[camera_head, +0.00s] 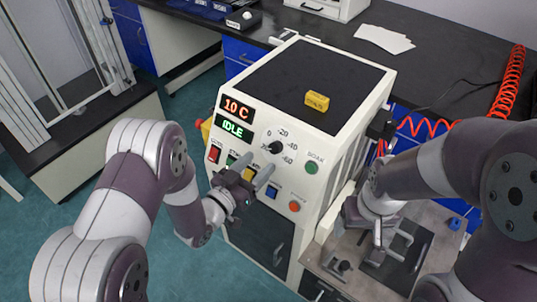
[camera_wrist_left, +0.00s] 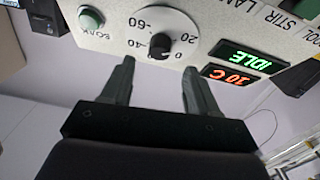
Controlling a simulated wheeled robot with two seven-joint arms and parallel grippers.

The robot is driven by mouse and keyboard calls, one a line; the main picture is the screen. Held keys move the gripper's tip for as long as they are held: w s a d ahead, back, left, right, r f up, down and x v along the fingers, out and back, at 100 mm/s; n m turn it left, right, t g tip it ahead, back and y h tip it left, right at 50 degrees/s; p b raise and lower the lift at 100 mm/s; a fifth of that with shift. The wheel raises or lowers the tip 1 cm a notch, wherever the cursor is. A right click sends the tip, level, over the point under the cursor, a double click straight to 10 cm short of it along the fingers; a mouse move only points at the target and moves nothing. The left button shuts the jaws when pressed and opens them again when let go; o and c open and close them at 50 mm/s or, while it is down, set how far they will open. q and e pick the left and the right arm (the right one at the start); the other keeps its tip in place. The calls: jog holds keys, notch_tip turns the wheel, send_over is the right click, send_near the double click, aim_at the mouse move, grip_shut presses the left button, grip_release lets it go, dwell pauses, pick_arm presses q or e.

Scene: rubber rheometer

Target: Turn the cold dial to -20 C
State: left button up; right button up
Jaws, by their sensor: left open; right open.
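The black cold dial (camera_head: 276,148) is on the sloping front panel of the white machine, within a ring of temperature numbers that includes 0, -20, -40 and -60. In the left wrist view the dial (camera_wrist_left: 160,46) appears upside down, just beyond the fingertips; its exact pointer setting is hard to read. A red display (camera_head: 237,108) reads 10 C, above a green display (camera_head: 234,129) reading IDLE. My left gripper (camera_head: 259,169) is open just below the dial, its fingers (camera_wrist_left: 158,66) spread and apart from it. My right gripper (camera_head: 387,236) is open, over the bench at right.
A red switch (camera_head: 214,153), a green button (camera_head: 311,167) and an orange button (camera_head: 294,206) surround the dial area. A yellow block (camera_head: 317,101) lies on the machine's dark top. A coiled red hose (camera_head: 508,82) hangs at right.

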aim_at(273, 149)
pick_arm(q)
jog(key=x, duration=0.4)
jog(key=shift+w+d, duration=0.25)
jog(key=shift+d, duration=0.05)
jog(key=shift+w+d, duration=0.1)
jog(key=shift+w, duration=0.2)
jog(key=c, duration=1)
jog(key=shift+c, duration=0.2)
